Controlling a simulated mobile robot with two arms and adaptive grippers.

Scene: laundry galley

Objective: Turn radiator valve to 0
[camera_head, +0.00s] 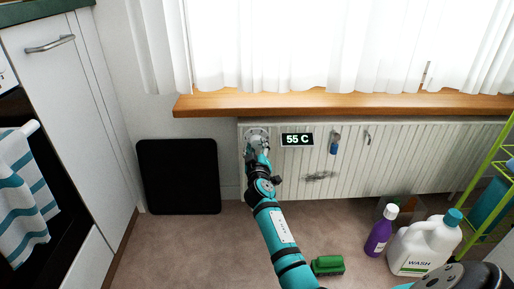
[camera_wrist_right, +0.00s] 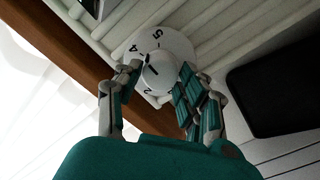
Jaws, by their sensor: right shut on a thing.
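The radiator valve (camera_head: 257,132) is a round white dial at the left end of the white radiator (camera_head: 400,165). My right gripper (camera_head: 257,147) reaches up to it from below and covers part of it. In the right wrist view the valve's knob (camera_wrist_right: 160,75) sits between the two fingers of my right gripper (camera_wrist_right: 158,76), which is shut on it. The numbers 5, 4 and 2 show on the dial; others are hidden. A dark mark on the knob points roughly toward the 4. A display (camera_head: 297,140) reads 55 C. My left gripper is not in view.
A wooden sill (camera_head: 340,104) runs above the radiator. A black panel (camera_head: 178,176) leans on the wall at left. On the floor are a green brush-like object (camera_head: 328,265), a purple bottle (camera_head: 381,232) and a white wash jug (camera_head: 424,245). A green rack (camera_head: 485,190) stands at right.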

